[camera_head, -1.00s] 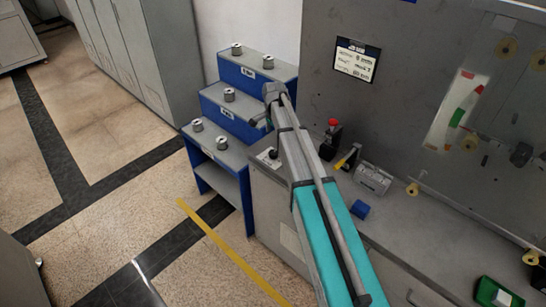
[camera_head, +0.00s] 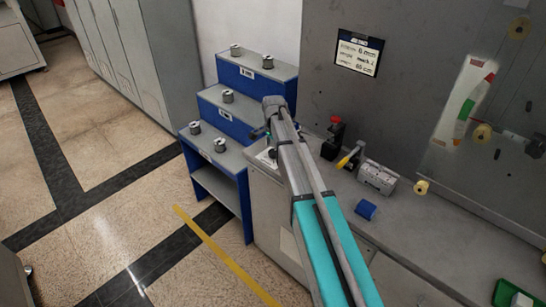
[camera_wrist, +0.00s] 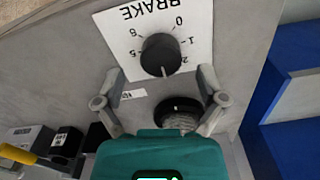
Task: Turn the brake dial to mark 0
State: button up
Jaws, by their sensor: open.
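The brake dial (camera_wrist: 160,55) is a round black knob on a white plate (camera_wrist: 118,22) marked BRAKE, upside down in the wrist view. Its white pointer line points toward the picture's bottom, just past the 2. Mark 0 (camera_wrist: 179,20) shows at the knob's upper right. My gripper (camera_wrist: 161,74) is open, with one finger on each side below the dial; neither finger visibly touches it. A second black round part (camera_wrist: 178,108) lies between the fingers, partly hidden by my gripper. In the head view my arm hides most of the dial area.
A blue stepped rack (camera_head: 245,77) with several metal cylinders stands behind, left of the bench (camera_head: 400,215).

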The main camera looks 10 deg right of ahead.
jog(key=shift+f+b, duration=0.95)
jog(key=shift+f, duration=0.3)
jog(key=shift+a, duration=0.1)
jog(key=c, duration=1.1)
jog(key=shift+c, duration=0.2)
jog(key=shift+n, duration=0.3)
